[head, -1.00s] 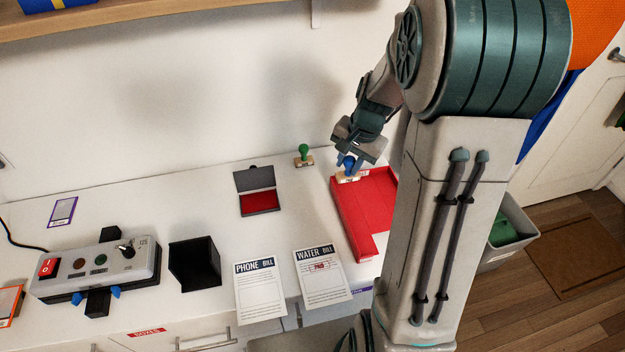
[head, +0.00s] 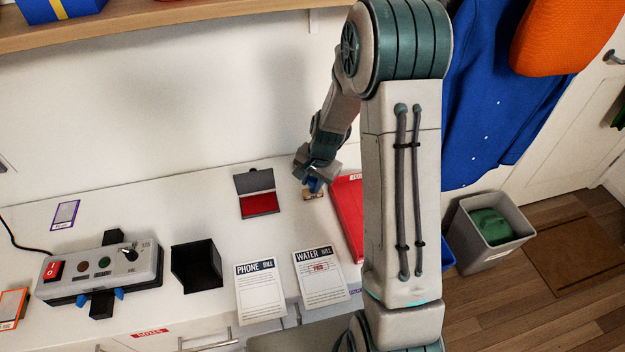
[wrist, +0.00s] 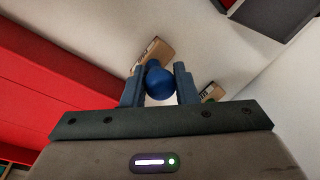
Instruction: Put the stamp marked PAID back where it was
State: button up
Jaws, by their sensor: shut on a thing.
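My gripper (head: 314,180) is shut on the round blue handle of a stamp (head: 312,195). In the wrist view, my gripper (wrist: 159,88) has the blue knob of the stamp (wrist: 159,82) between its fingers, with its wooden base beyond.
An open ink pad (head: 261,204) stands left of my gripper. A phone bill (head: 261,294) and a water bill (head: 321,279) with a red mark lie at the front. A black box (head: 196,266) and a switch panel (head: 100,270) stand farther left.

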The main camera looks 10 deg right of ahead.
jog(key=shift+f, duration=0.25)
jog(key=o, duration=0.8)
jog(key=shift+r, duration=0.1)
jog(key=shift+r, duration=0.1)
jog(key=v, duration=1.1)
jog(key=s+r+n, duration=0.4)
jog(key=s+r, duration=0.1)
jog(key=s, duration=0.5)
jog(key=s+a+r+n+t+h, duration=0.1)
jog(key=s+r+n, duration=0.4)
jog(key=s, duration=0.6)
jog(key=shift+a+h, duration=0.3)
